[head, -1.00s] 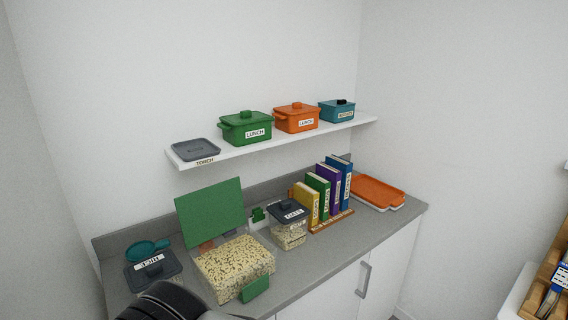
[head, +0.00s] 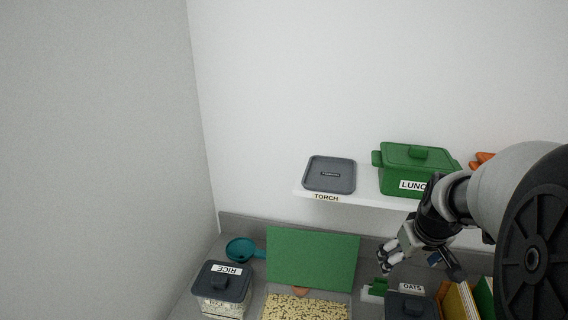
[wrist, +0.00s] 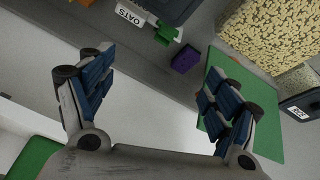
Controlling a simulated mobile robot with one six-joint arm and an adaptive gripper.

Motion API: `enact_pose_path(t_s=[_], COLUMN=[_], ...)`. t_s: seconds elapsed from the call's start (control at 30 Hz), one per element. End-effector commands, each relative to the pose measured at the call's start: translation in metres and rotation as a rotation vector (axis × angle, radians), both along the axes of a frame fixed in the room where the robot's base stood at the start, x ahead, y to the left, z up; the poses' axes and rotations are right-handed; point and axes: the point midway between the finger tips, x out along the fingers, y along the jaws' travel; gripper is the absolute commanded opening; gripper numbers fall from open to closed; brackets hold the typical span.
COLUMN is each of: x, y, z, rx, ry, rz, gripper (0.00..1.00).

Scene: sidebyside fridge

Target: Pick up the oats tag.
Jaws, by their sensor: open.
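The oats tag (head: 412,287) is a small white label with dark letters, at the back edge of the dark-lidded jar (head: 408,306). In the wrist view the oats tag (wrist: 130,14) is at the top, beside the dark lid (wrist: 172,6). I cannot tell whether tag and lid touch. My gripper (head: 411,263) is open and empty, above and behind the jar. In the wrist view its blue-padded fingers (wrist: 158,63) are wide apart, with the tag beyond them toward the top.
A small green piece (head: 376,287) stands left of the tag. A purple block (wrist: 185,58) shows in the wrist view. The shelf (head: 365,199) with a green lunch pot (head: 415,165) is above.

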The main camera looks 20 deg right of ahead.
Motion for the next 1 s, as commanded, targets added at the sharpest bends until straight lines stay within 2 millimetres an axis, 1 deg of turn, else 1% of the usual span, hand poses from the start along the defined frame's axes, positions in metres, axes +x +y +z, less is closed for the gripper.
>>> enact_pose_path(t_s=[0.03,0.1,0.2,0.23,0.37,0.47,1.0], x=[-0.005,-0.010,-0.016,-0.017,-0.016,-0.012,0.023], y=[-0.021,-0.043,-0.063,-0.067,-0.074,-0.075,-0.093], z=[-0.013,-0.026,-0.038,-0.041,-0.051,-0.063,-0.162], rx=[0.038,0.073,0.104,0.108,0.117,0.119,0.117], ry=[-0.010,-0.031,-0.052,-0.056,-0.063,-0.061,-0.060], rz=[-0.089,-0.187,-0.278,-0.293,-0.320,-0.320,-0.317], gripper=[0.82,0.82,0.82,0.82,0.82,0.82,0.82])
